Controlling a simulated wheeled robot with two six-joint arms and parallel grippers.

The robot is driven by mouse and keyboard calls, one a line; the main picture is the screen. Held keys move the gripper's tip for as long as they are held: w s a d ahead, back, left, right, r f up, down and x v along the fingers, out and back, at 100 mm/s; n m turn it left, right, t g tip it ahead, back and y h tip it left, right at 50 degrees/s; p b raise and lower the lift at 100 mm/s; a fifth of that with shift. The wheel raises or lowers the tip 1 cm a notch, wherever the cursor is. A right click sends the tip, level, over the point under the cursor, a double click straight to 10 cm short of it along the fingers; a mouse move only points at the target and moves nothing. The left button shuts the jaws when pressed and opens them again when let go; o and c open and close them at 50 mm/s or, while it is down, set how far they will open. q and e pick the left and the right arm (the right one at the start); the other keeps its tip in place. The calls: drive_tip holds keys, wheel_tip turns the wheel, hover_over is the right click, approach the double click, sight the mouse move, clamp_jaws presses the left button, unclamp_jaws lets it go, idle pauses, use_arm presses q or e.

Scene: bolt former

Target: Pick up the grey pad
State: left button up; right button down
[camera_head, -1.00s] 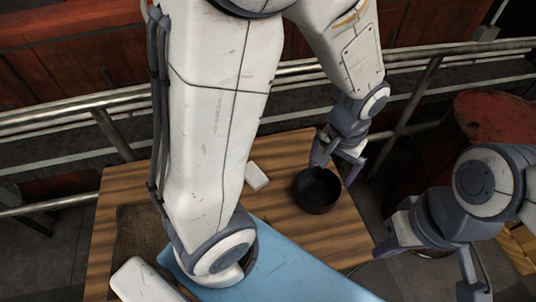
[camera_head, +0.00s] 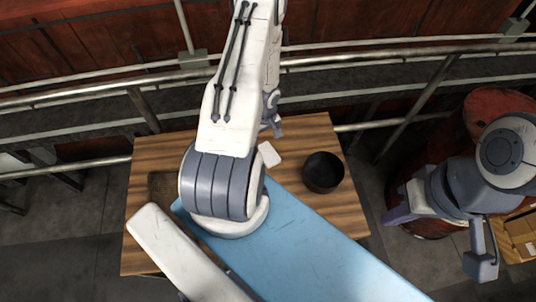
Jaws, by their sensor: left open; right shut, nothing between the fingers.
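A small pale grey-white block, likely the grey pad (camera_head: 269,153), lies flat on the wooden table (camera_head: 300,140), left of a dark round bowl. My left gripper (camera_head: 274,129) is just behind the pad in the picture, near the table's far edge, and looks apart from it. My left arm hides much of that gripper, so its fingers show poorly; it is open. My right gripper (camera_head: 397,215) is off the table's right side, away from the pad. It is shut and empty.
The dark bowl (camera_head: 323,172) stands right of the pad. A brown woven mat (camera_head: 162,188) lies at the table's left, partly hidden by my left arm. A metal railing (camera_head: 400,50) runs behind the table. A red drum (camera_head: 490,105) stands at the right.

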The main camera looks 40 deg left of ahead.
sight(267, 144)
use_arm(q)
wheel_tip(267, 144, down, 4)
drive_tip(key=b, duration=0.3)
drive_tip(key=f+b, duration=0.2)
drive_tip(key=b, duration=0.1)
drive_tip(key=f+b, duration=0.2)
drive_tip(key=shift+d, duration=0.35)
drive_tip(key=shift+f+b, duration=0.55)
drive_tip(key=c, duration=1.3)
drive_tip(key=shift+r, duration=0.1)
drive_tip(key=shift+c, duration=0.2)
drive_tip(key=shift+r, duration=0.1)
